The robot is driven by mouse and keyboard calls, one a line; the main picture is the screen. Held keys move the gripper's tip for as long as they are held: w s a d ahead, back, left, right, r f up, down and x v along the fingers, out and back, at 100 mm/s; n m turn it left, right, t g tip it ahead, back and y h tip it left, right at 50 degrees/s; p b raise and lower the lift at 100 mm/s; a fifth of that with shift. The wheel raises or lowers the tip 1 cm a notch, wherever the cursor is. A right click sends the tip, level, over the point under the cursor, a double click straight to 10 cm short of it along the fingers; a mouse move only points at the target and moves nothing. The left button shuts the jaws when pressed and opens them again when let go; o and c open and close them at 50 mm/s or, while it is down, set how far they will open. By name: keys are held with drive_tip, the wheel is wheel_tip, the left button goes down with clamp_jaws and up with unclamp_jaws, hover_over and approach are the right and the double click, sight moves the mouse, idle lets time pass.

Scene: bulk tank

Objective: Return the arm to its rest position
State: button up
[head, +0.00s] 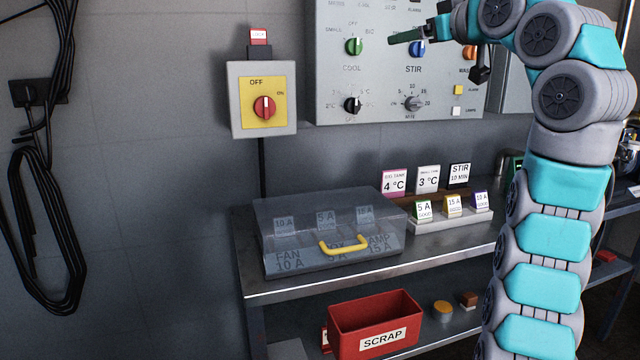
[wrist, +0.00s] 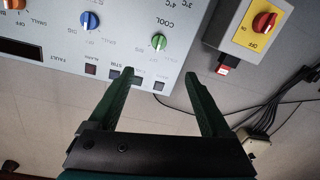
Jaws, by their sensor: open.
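My gripper (wrist: 161,76) is open and empty in the wrist view, its two dark green fingers spread apart in front of the grey control panel (wrist: 110,40). In the head view my gripper (head: 392,40) shows at the upper right, in front of the upper part of the same control panel (head: 345,75). My teal and grey arm rises on the right side of the head view and bends left at the top. I cannot tell the exact gap between the fingertips and the panel.
A grey switch box with a red knob (head: 264,107) hangs left of the panel. Below, a metal bench (head: 290,288) carries a clear lidded box with a yellow handle (head: 343,245) and several label cards. A red scrap bin (head: 375,325) sits on the lower shelf. Black cables (head: 45,190) hang at left.

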wheel_tip(320, 180, down, 12)
drive_tip(key=w+a+m+g+h, duration=0.1)
drive_tip(key=a+m+g+h, duration=0.1)
drive_tip(key=m+g, duration=0.35)
drive_tip(key=s+a+f+m+g+h, duration=0.1)
drive_tip(key=s+f+g, duration=0.2)
drive_tip(key=s+f, duration=0.5)
drive_tip(key=s+a+f+m+g, duration=0.15)
drive_tip(key=s+f, duration=0.35)
drive_tip(key=f, duration=0.5)
drive_tip(key=s+f+g+h, duration=0.1)
drive_tip(key=s+f+g, duration=0.1)
drive_tip(key=s+f, duration=0.6)
drive_tip(key=s+d+f+g+h, duration=0.1)
drive_tip(key=s+f+g, duration=0.2)
drive_tip(key=s+f, duration=0.6)
drive_tip(key=s+d+f+n+g+h, duration=0.1)
drive_tip(key=s+f, duration=0.7)
drive_tip(key=s, duration=1)
drive_tip(key=shift+s+f+g, duration=0.3)
drive_tip(key=shift+f+g, duration=0.05)
drive_tip(key=shift+g, duration=0.55)
